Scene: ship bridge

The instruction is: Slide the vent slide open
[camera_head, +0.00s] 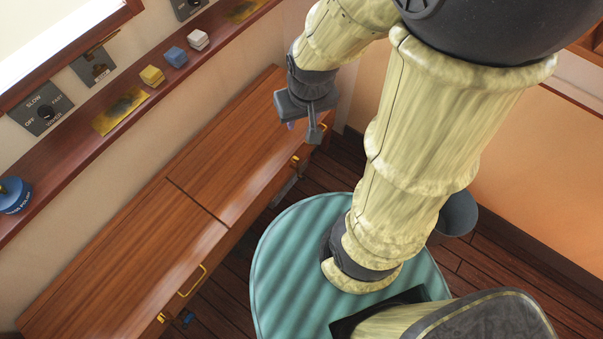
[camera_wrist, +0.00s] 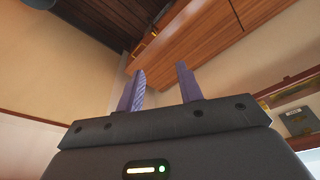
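I cannot make out a vent slide for sure in either view. A small dark plate with a brownish fitting (camera_head: 95,66) is on the wall by the window at upper left in the head view; its kind is unclear. A grey plate with a fitting (camera_wrist: 300,121) shows at the right edge of the wrist view. My gripper (camera_head: 308,130) hangs above the right end of the wooden cabinet, well apart from the wall plates. In the wrist view my gripper (camera_wrist: 161,70) has its two purple fingers apart, with nothing between them.
The wooden cabinet (camera_head: 130,250) runs along the wall, with brass handles on its front. The ledge (camera_head: 215,20) above holds a yellow block (camera_head: 152,76), a blue block (camera_head: 175,57), a white block (camera_head: 198,39) and a blue tin (camera_head: 14,195). A rotary switch plate (camera_head: 42,108) is near the window.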

